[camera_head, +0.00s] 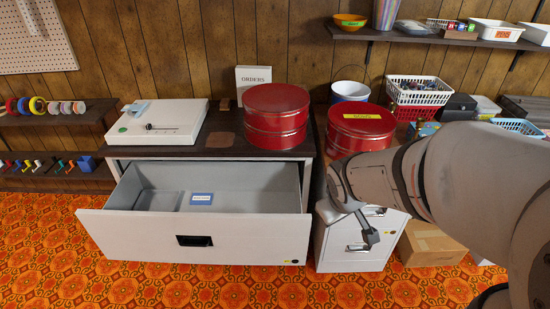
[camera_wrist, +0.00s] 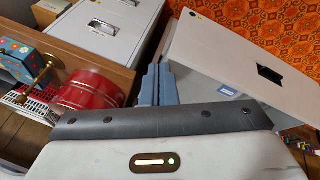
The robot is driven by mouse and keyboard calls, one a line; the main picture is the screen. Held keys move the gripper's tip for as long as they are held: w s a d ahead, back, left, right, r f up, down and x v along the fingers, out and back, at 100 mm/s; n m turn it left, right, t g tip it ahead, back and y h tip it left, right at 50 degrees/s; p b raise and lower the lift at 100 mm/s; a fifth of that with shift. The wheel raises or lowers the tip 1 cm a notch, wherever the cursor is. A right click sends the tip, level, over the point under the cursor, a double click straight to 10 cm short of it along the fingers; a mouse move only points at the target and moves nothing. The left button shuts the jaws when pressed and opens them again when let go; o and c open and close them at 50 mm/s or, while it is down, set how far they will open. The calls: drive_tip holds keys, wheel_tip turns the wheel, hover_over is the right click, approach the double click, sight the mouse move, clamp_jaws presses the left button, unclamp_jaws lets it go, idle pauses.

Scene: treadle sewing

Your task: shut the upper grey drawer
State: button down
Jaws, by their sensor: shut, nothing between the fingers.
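The upper grey drawer (camera_head: 150,230) is pulled far out of its cabinet, with its inside showing. A blue-edged label (camera_head: 201,199) lies in it, and its front has a dark recessed handle (camera_head: 194,241). The drawer front (camera_wrist: 240,50) also shows at the right of the wrist view. My gripper (camera_head: 369,240) is to the right of the drawer, in front of the smaller grey cabinet. Its blue-grey fingers (camera_wrist: 155,84) are together and empty in the wrist view, beside the drawer. I cannot tell whether they touch it.
A red round tin (camera_head: 276,118) and a white machine (camera_head: 157,122) stand on the cabinet top. Another red tin (camera_head: 361,130) stands to the right. The small grey cabinet (camera_head: 340,245) and a cardboard box (camera_head: 430,243) are on the floor. Patterned carpet in front is clear.

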drive_tip(key=w+a+f+n+t+y, duration=0.2)
drive_tip(key=w+f+n, duration=0.45)
drive_tip(key=f, duration=0.35)
drive_tip(key=n+y+b, duration=0.2)
drive_tip(key=n+y, duration=0.2)
drive_tip(key=n, duration=0.1)
approach(277, 227)
drive_tip(key=s+x, duration=0.1)
drive_tip(key=x, duration=0.3)
drive_tip(key=shift+w+a, duration=0.15)
drive_tip(key=shift+w, duration=0.55)
